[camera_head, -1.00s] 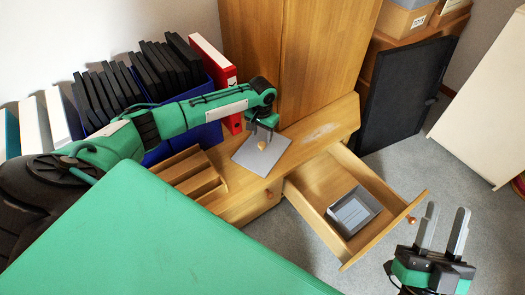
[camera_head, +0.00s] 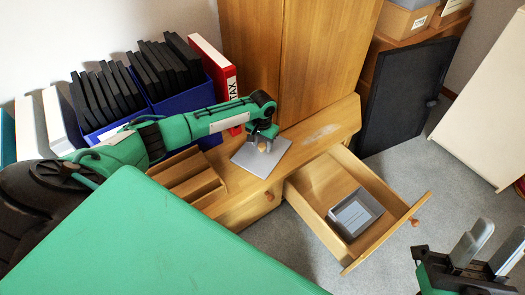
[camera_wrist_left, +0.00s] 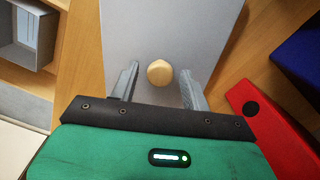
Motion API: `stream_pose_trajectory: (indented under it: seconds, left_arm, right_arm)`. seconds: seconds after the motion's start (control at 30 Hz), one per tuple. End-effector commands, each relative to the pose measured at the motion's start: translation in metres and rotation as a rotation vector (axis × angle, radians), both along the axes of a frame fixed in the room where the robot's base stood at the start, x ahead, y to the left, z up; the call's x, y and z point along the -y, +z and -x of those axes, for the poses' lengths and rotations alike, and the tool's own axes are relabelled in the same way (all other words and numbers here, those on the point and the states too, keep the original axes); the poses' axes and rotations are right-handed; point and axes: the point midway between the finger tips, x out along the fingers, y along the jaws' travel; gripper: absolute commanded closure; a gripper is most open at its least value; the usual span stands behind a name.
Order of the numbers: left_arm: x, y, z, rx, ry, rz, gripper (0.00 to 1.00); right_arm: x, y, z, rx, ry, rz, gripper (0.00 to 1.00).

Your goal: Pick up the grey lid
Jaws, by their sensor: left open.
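The grey lid (camera_head: 249,158) is a flat panel with a round wooden knob (camera_head: 262,147), lying on the wooden cabinet top. My left gripper (camera_head: 263,142) is over the lid at the knob. In the left wrist view the lid (camera_wrist_left: 167,30) runs up from between the open fingers, and the knob (camera_wrist_left: 160,72) sits between the fingertips (camera_wrist_left: 157,88), with a gap on each side. My right gripper (camera_head: 485,252) is at the lower right of the head view with its fingers apart and nothing between them.
A grey box (camera_head: 355,213) stands in the open drawer (camera_head: 318,186) below the cabinet top. A red binder (camera_head: 213,68) and blue holders (camera_head: 158,107) of black files stand behind my left arm. A wooden rack (camera_head: 190,180) lies left of the lid.

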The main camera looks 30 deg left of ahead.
Motion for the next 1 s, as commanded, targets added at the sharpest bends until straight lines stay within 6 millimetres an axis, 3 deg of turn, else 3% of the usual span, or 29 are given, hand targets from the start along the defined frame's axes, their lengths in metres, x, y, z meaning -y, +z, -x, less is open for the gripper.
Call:
stream_pose_trajectory:
  seconds: [0.2, 0.43, 1.0]
  left_arm:
    - [0.000, 0.000, 0.000, 0.000, 0.000, 0.000, 0.55]
    - [0.000, 0.000, 0.000, 0.000, 0.000, 0.000, 1.00]
    - [0.000, 0.009, 0.000, 0.000, 0.001, 0.000, 1.00]
  right_arm:
    - [0.000, 0.000, 0.000, 0.001, 0.000, 0.000, 0.64]
    - [0.000, 0.000, 0.000, 0.001, 0.000, 0.000, 0.64]
    - [0.000, 0.013, 0.000, -0.002, 0.000, 0.001, 0.64]
